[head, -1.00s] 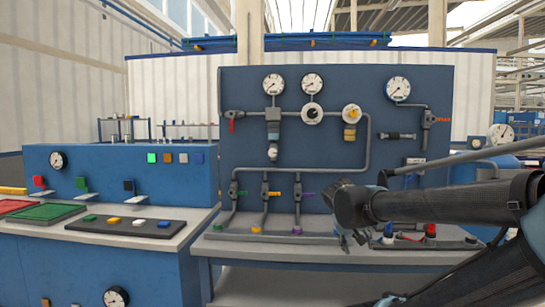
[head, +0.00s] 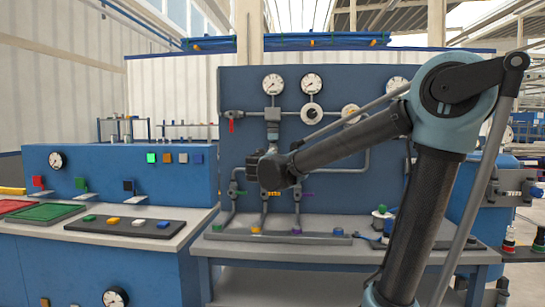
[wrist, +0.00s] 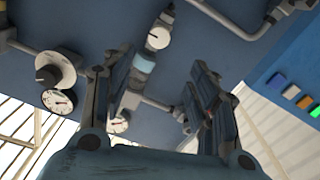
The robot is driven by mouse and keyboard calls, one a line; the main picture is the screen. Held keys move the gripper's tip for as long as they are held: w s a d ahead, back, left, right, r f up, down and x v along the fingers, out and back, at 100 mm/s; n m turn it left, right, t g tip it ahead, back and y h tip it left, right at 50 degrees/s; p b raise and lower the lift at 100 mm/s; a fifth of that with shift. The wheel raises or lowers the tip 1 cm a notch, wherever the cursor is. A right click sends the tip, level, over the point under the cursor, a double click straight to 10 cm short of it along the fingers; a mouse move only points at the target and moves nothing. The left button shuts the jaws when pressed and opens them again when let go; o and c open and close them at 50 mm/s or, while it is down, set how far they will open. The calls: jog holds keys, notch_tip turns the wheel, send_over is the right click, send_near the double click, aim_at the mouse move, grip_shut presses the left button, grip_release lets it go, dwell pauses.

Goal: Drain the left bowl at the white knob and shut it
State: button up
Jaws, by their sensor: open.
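The left bowl (head: 273,131) hangs under its filter block on the blue panel. In the wrist view it shows as a pale blue-grey cylinder (wrist: 143,64) with the round white knob (wrist: 158,38) at its end. My gripper (wrist: 162,58) is open, one finger on each side of the bowl's line, with the knob seen between and just past the fingertips. I see no finger touching the knob. In the head view my gripper (head: 255,165) is in front of the panel just below the bowl and hides the knob.
Gauges (head: 272,84) sit above the bowl. A red-handled valve (head: 231,125) is to its left and a round regulator knob (head: 312,112) to its right. Coloured-tag valves and pipes (head: 264,190) lie below. My arm covers much of the panel's right side.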

jog(key=w, duration=1.6)
jog(key=shift+w+d, duration=0.2)
jog(key=shift+d, duration=0.2)
jog(key=c, duration=1.1)
